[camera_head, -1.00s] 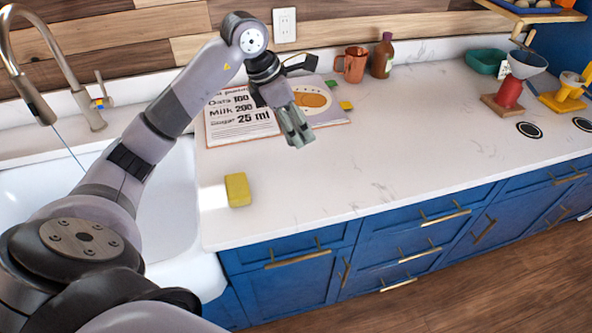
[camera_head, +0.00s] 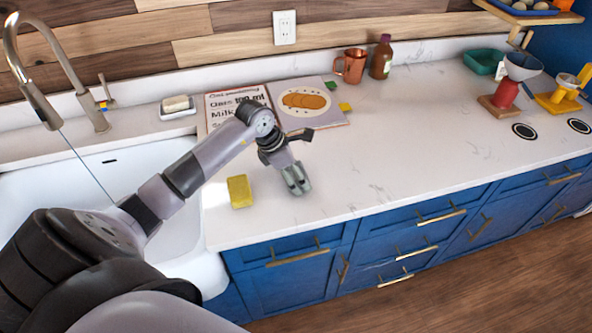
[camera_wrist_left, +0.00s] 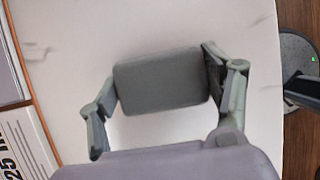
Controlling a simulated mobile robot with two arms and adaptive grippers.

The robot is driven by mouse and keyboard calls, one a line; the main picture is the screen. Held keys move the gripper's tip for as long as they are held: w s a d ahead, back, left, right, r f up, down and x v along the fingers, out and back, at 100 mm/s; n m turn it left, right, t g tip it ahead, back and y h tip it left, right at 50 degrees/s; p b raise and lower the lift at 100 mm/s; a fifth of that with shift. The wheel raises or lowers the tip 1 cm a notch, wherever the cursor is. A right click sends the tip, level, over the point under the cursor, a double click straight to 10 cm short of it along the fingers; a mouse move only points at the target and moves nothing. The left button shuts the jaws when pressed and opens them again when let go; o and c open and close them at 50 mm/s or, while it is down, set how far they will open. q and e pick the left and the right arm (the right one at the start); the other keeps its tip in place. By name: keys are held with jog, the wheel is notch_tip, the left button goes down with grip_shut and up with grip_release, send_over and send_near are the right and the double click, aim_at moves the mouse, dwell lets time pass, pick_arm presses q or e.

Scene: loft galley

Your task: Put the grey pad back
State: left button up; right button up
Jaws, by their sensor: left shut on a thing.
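The grey pad (camera_wrist_left: 160,80) is a dark, rounded rectangular block. In the left wrist view it sits between the two fingers of my left gripper, which is shut on it. In the head view my left gripper (camera_head: 297,182) points down over the white counter (camera_head: 400,150), to the right of the yellow sponge. There the pad is hard to tell apart from the grey fingers, and I cannot tell whether it touches the counter. My right gripper is not in view.
A yellow sponge (camera_head: 239,191) lies near the counter's front left. An open recipe book (camera_head: 312,103) lies behind. The sink (camera_head: 150,165) and a soap dish (camera_head: 178,107) are at left. A copper mug (camera_head: 351,66) and brown bottle (camera_head: 382,57) stand at the back. The counter's middle is clear.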

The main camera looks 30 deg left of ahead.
pick_arm(q)
jog(key=shift+f, duration=0.15)
jog(key=o, duration=1)
jog(key=shift+o, duration=0.2)
